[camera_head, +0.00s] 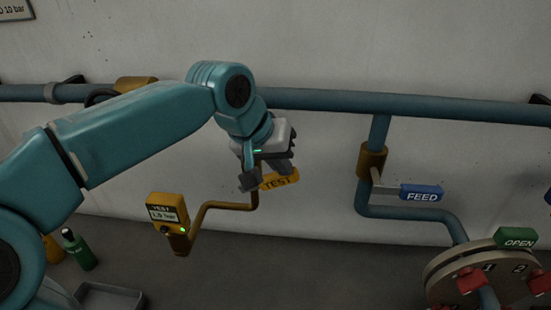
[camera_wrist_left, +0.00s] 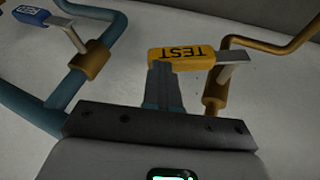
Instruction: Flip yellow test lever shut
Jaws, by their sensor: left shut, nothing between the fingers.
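The yellow lever handle marked TEST (camera_head: 280,179) sticks out to the right beneath my left gripper (camera_head: 264,180) in the head view. In the left wrist view the TEST lever (camera_wrist_left: 185,56) lies across the picture, its grey metal arm running to a brass valve body (camera_wrist_left: 215,95) on the right. My left gripper (camera_wrist_left: 165,75) is shut, with nothing between its fingers; its fingertips are at the near edge of the handle. Whether they touch it I cannot tell. The gripper hides part of the lever and its valve in the head view. My right gripper is not in view.
A yellow TEST gauge box (camera_head: 168,214) hangs on the brass pipe at left. A blue FEED lever (camera_head: 421,192) is on the right, above a round flanged cover (camera_head: 480,270) with a green OPEN tag (camera_head: 515,238). A green bottle (camera_head: 79,250) and grey tray (camera_head: 108,297) are low left.

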